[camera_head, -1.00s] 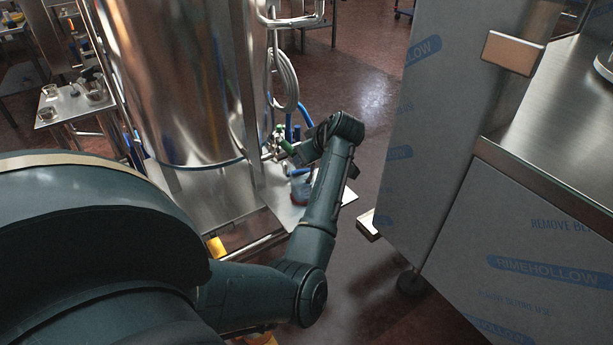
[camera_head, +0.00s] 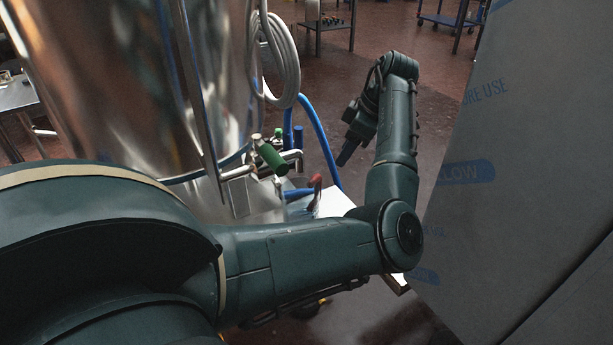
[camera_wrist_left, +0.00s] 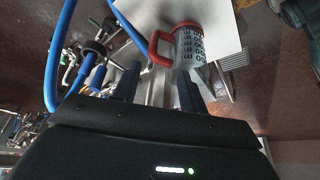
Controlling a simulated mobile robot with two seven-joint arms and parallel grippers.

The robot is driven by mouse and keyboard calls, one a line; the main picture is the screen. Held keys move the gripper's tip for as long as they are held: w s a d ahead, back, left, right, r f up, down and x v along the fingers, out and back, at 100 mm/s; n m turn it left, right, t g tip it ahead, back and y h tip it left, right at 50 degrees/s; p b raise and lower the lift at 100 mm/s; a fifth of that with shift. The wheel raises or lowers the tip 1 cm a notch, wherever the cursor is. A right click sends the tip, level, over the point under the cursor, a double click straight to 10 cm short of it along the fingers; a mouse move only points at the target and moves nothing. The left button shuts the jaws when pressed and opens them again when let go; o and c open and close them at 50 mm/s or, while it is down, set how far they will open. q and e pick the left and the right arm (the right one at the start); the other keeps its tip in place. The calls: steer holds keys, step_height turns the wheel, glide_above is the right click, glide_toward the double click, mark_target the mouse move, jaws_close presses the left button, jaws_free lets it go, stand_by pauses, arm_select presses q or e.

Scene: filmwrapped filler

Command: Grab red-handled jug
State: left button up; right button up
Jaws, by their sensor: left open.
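The jug is clear with dark markings and a red rim and handle. In the left wrist view the jug (camera_wrist_left: 190,46) stands on a white surface, its red handle (camera_wrist_left: 153,48) toward the left. In the head view only its red handle (camera_head: 316,192) shows clearly; my left arm hides much of the rest. My left gripper (camera_head: 347,152) is open and empty, up and to the right of the jug in the head view. In the left wrist view its two fingers (camera_wrist_left: 158,88) point toward the jug, the handle lying beyond the gap between them. My right gripper is not in view.
A large steel tank (camera_head: 120,90) stands at left with a green-handled valve (camera_head: 270,158) and blue hoses (camera_head: 322,140) close to the jug. A film-wrapped steel panel (camera_head: 500,150) stands at right. Floor shows between them.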

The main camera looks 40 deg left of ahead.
arm_select(q)
steer(key=b+x, duration=0.2)
steer(key=x, duration=0.2)
steer(key=b+x, duration=0.1)
steer(key=x, duration=0.3)
steer(key=w+b+x, duration=0.1)
steer(key=b+x, duration=0.1)
steer(key=x, duration=0.3)
steer(key=shift+a+b, duration=0.35)
steer(key=shift+a, duration=0.05)
steer(key=shift+a+f, duration=0.1)
steer(key=shift+f, duration=0.2)
jaws_close()
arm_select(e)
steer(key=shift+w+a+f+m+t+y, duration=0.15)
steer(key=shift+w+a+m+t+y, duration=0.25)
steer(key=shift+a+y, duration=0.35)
